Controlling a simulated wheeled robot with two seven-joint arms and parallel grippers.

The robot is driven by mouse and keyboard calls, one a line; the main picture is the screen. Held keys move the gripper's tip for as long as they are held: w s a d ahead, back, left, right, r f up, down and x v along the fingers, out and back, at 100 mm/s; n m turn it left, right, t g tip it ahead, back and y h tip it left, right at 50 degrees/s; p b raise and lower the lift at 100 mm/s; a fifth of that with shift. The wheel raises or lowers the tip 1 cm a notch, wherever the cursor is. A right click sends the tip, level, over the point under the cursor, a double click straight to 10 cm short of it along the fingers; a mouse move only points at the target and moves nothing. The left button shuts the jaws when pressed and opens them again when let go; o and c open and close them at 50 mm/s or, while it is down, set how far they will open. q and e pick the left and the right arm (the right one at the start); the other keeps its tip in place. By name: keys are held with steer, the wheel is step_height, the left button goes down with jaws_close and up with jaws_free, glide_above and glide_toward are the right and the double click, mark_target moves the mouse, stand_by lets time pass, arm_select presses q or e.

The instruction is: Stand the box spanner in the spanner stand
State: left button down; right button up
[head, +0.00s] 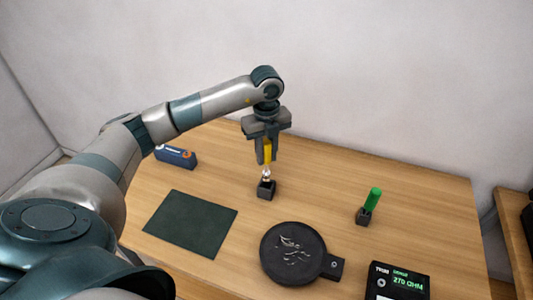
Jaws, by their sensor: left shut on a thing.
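My left gripper (264,158) points down above the middle of the table and is shut on the box spanner (267,153). The spanner has a yellow handle and a pale metal lower end, and it hangs about upright. A small black open-topped block, which looks like the spanner stand (267,191), is directly under it. The spanner's lower end shows at the block's top opening; I cannot tell whether it is inside or just above. The fingers partly hide the handle. My right gripper is not in view.
A green-handled tool (374,198) stands slightly tilted in another small black block (364,216) to the right. A dark green mat (191,224), a round black dish (291,254), a meter (397,283) and a blue box (176,156) lie around. The table (420,205) is clear at the far right.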

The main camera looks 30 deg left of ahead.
mark_target(267, 172)
arm_select(q)
steer(key=shift+f+b, duration=1.5)
steer(key=shift+f, duration=0.75)
steer(key=shift+f+b, duration=1.15)
steer(key=shift+f, duration=0.45)
steer(key=c, duration=1.4)
jaws_free()
steer(key=shift+r, duration=0.5)
step_height(267, 172, up, 15)
steer(key=b, duration=0.3)
steer(key=shift+r, duration=0.7)
